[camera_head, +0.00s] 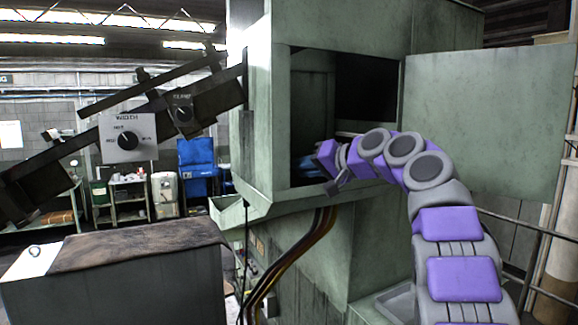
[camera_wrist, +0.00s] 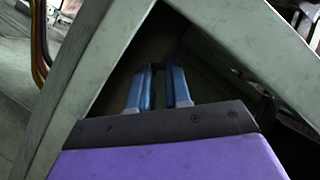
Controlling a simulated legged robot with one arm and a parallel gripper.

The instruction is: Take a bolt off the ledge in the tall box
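The tall box (camera_head: 258,130) is a worn pale-green metal cabinet with an open front and a dark inside. It also shows in the wrist view as a green frame (camera_wrist: 112,45) around a dark opening. My gripper (camera_head: 303,168) reaches in at the lower part of the opening, its blue fingers just inside. In the wrist view my gripper (camera_wrist: 160,72) shows two blue fingers apart, with nothing visible between them. No bolt can be made out in either view. The ledge is hidden or too dark to tell.
A green door panel (camera_head: 480,120) stands at the right of the opening. A control arm with a dial box (camera_head: 127,138) hangs at left. A grey cabinet with a brown mat (camera_head: 140,245) is at lower left. Cables (camera_head: 290,265) hang below the opening. The opening's edges lie close around my gripper.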

